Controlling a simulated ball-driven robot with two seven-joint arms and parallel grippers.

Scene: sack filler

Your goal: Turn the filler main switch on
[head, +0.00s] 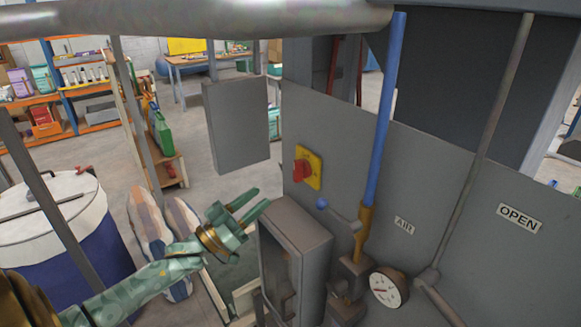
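The main switch (302,171) is a red rotary knob on a yellow square plate (314,163). It is mounted on the grey filler panel (345,130), near the panel's left edge. I cannot tell from the knob whether it is on or off. My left gripper (263,197) comes in from the lower left with a green marbled arm. Its two fingers are apart with nothing between them. It appears left of and below the switch in the picture, not touching it. My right gripper is not in view.
A grey box (293,250) juts out below the switch. A blue pipe (387,100), a blue-knobbed lever (322,203) and a gauge (388,287) lie to its right. A grey box panel (237,122) stands to its left. A blue drum (75,245) is at left.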

